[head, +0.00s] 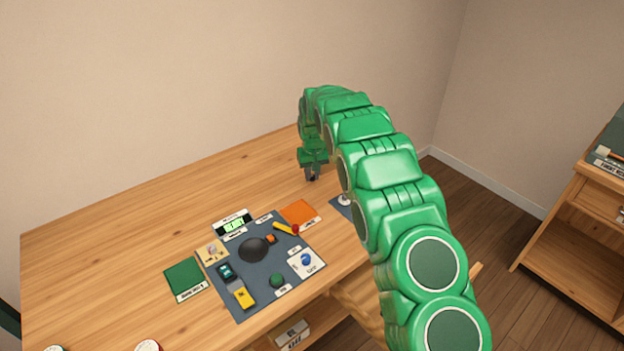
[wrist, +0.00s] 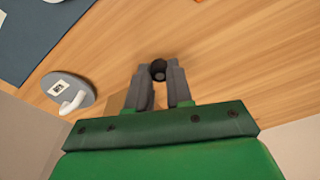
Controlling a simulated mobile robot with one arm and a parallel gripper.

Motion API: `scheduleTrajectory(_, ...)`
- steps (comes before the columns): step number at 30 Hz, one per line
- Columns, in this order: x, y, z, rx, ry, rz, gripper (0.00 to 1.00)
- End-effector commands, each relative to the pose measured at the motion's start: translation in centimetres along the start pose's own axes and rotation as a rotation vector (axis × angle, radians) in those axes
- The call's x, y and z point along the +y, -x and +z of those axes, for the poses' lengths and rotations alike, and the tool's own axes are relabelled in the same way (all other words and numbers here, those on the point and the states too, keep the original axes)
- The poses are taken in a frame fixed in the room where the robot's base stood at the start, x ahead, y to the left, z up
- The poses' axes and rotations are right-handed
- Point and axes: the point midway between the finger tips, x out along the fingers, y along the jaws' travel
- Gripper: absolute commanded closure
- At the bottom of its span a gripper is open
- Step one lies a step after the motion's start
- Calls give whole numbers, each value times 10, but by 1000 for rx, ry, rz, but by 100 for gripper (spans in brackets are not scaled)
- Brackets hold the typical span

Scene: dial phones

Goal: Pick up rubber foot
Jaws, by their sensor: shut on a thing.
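The rubber foot (wrist: 158,69) is a small dark, round piece between the fingertips in the wrist view. My gripper (wrist: 159,74) is shut on it, with one grey finger on each side. In the head view my gripper (head: 313,176) points down over the back right part of the wooden table; the foot is too small to make out clearly there. The wrist view shows bare wood around the fingertips. I cannot tell how high the foot is above the table.
A dark panel (head: 232,291) with switches, a dark dome and a small display lies left of my gripper. A green square (head: 184,277) and an orange square (head: 298,212) lie beside it. A grey disc with a white hook (wrist: 70,92) stands near my gripper.

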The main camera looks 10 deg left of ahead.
Motion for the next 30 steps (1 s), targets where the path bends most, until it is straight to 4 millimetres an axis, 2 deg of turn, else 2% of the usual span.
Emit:
scheduleTrajectory(8, -2, 20, 14, -1, 0, 0, 100)
scheduleTrajectory(19, -4, 64, 41, 2, 0, 1, 100)
scheduleTrajectory(30, -8, 88, 83, 1, 0, 0, 100)
